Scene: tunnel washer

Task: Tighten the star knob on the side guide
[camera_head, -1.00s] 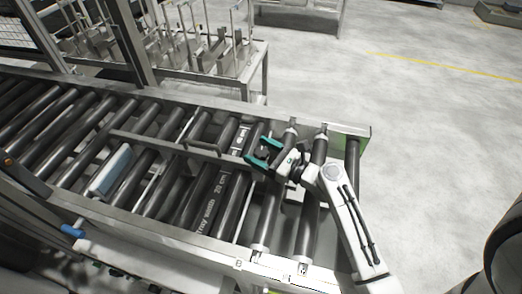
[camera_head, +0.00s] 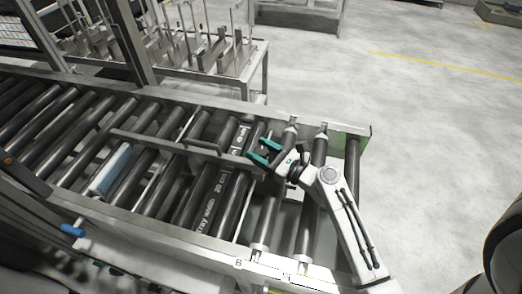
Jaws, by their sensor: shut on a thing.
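The side guide (camera_head: 150,142) is a long grey rail lying along the conveyor over the dark rollers. My gripper (camera_head: 256,148), with two teal fingers, is at the right end of the guide and points left. Its fingers are shut on a small dark thing at the guide, which I take to be the star knob. The knob's shape is mostly hidden between the fingers and too small to make out.
A label strip with "tray width" lettering (camera_head: 209,205) lies across the conveyor. A pale blue-grey block (camera_head: 110,170) stands on the rollers at left. A metal rack table (camera_head: 215,75) stands behind.

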